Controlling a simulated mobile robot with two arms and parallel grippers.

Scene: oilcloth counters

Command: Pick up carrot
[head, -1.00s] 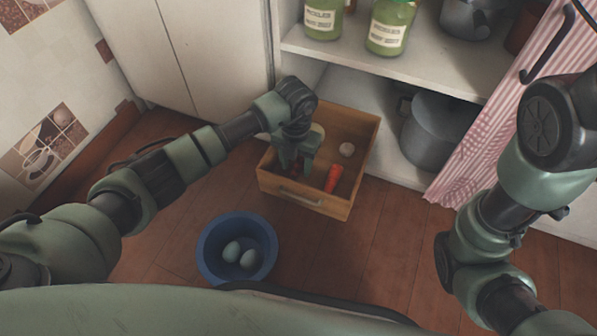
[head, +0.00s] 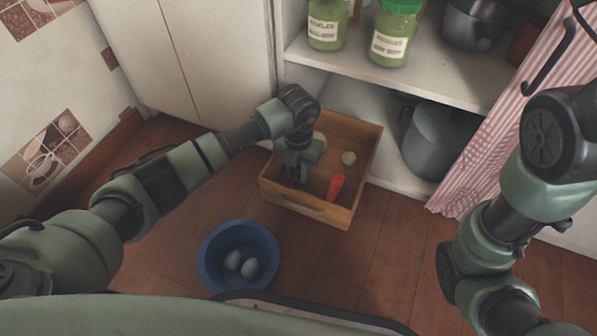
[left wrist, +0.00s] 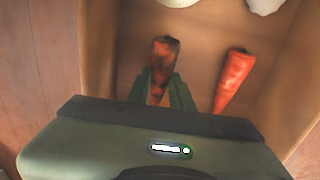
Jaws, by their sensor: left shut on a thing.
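My left gripper (head: 298,172) reaches down into the wooden drawer box on the floor. In the left wrist view its green fingers (left wrist: 163,92) are shut on a dark-blotched carrot (left wrist: 165,52), whose upper part shows beyond the fingertips. A plain orange carrot (left wrist: 234,77) lies to the right of it in the box, apart from the fingers. That orange carrot also shows in the head view (head: 335,186). I cannot tell whether the held carrot is clear of the box floor. My right arm is at the right edge; its gripper is out of view.
The wooden box (head: 330,214) also holds pale round things, one of them at its right side (head: 348,158). A blue bowl (head: 210,275) with two pale egg-like things stands nearer me. A grey pot (head: 430,140) and a striped curtain (head: 490,150) are to the right.

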